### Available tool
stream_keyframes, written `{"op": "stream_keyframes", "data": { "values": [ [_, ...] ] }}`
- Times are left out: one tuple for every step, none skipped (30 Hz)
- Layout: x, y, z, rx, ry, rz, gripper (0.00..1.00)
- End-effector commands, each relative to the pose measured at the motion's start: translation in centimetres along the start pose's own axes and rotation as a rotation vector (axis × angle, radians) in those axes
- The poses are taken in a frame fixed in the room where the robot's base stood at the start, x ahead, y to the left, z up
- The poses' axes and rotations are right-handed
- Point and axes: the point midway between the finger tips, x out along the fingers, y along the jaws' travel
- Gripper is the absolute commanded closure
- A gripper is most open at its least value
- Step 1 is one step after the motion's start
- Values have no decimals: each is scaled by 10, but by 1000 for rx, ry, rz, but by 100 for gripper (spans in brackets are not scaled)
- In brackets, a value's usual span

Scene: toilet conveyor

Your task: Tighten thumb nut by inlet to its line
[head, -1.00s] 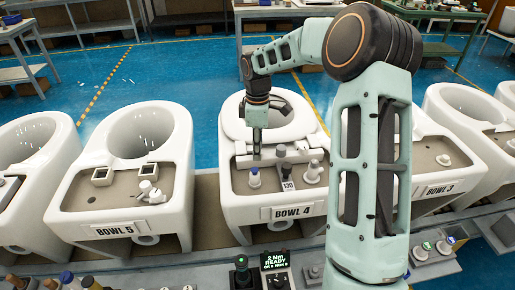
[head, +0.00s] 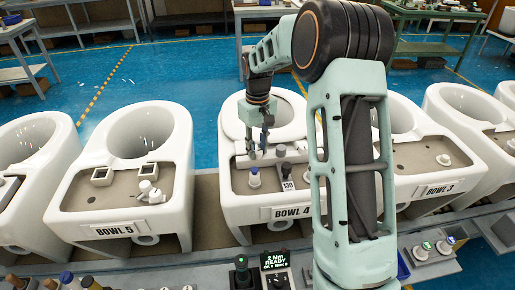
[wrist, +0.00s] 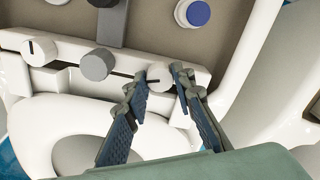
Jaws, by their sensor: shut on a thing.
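The thumb nut (wrist: 159,76) is a round white knob with a dark line across its face, on a white bar at the back of bowl 4 (head: 233,196). In the wrist view it sits between the fingertips of my gripper (wrist: 156,80), the nut nearest the blue-capped white fitting (wrist: 194,12). My gripper (head: 258,149) is shut on this nut; the fingers partly hide its sides. A grey knob (wrist: 97,64) and another white knob with a dark line (wrist: 39,51) sit farther left on the bar. I cannot tell which fitting is the inlet.
In the head view, bowl 5 (head: 130,130) stands left and bowl 3 (head: 425,165) right. My arm hides part of bowl 4's right side. A small screen (head: 274,259) on the front console reads "2 Nm READY". Blue floor lies open behind.

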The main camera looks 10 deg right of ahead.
Motion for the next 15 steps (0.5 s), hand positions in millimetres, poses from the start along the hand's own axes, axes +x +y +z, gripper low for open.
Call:
{"op": "stream_keyframes", "data": {
  "values": [
    [-1, 0, -1, 42, 2, 2, 100],
    [-1, -1, -1, 70, 3, 1, 100],
    [-1, 0, -1, 109, 3, 1, 100],
    [-1, 0, -1, 137, 3, 2, 100],
    [-1, 0, -1, 165, 3, 2, 100],
    [-1, 0, -1, 203, 3, 2, 100],
    [-1, 0, -1, 231, 3, 1, 100],
    [-1, 0, -1, 260, 3, 1, 100],
    [-1, 0, -1, 298, 3, 2, 100],
    [-1, 0, -1, 327, 3, 2, 100],
    [-1, 0, -1, 355, 3, 1, 100],
    [-1, 0, -1, 393, 4, 1, 100],
    [-1, 0, -1, 421, 4, 1, 100],
    [-1, 0, -1, 450, 4, 2, 100],
    [-1, 0, -1, 487, 4, 1, 100]
  ]
}}
